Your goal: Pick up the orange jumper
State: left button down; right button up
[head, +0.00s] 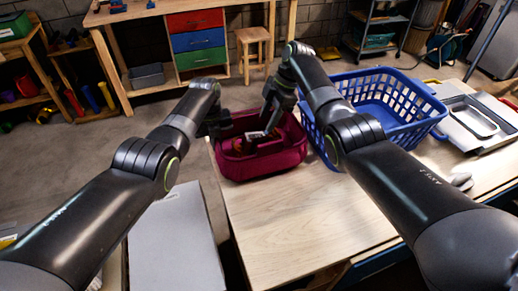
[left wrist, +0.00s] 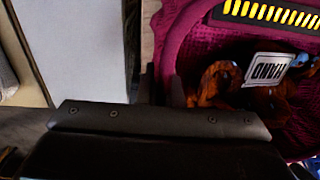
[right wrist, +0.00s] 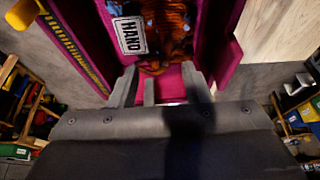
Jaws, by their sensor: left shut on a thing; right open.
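The orange jumper (head: 248,143) lies inside a magenta tub (head: 265,168) on the wooden table. It shows as ribbed orange cloth in the left wrist view (left wrist: 213,88) and the right wrist view (right wrist: 172,28). A white HAND label (right wrist: 130,35) is beside the cloth. My left gripper (head: 217,130) is shut on the tub's wall at its left side; the wall (left wrist: 166,55) shows between the fingers. My right gripper (head: 271,122) is open over the tub's far right part, its fingers (right wrist: 160,88) apart near the magenta wall. Much of the jumper is hidden in shadow.
A blue laundry basket (head: 397,130) stands just right of the tub. A grey tray (head: 470,118) is farther right. The table's front area (head: 290,225) is bare. A workbench with coloured drawers (head: 197,42) and a wooden stool (head: 253,37) stand behind.

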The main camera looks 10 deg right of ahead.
aim_at(262, 134)
jog(key=shift+s+x, duration=0.15)
jog(key=shift+x, duration=1.2)
jog(key=shift+s+x, duration=0.15)
jog(key=shift+x, duration=1.25)
jog(key=shift+d, duration=0.15)
grip_shut()
jog(key=shift+r, duration=0.1)
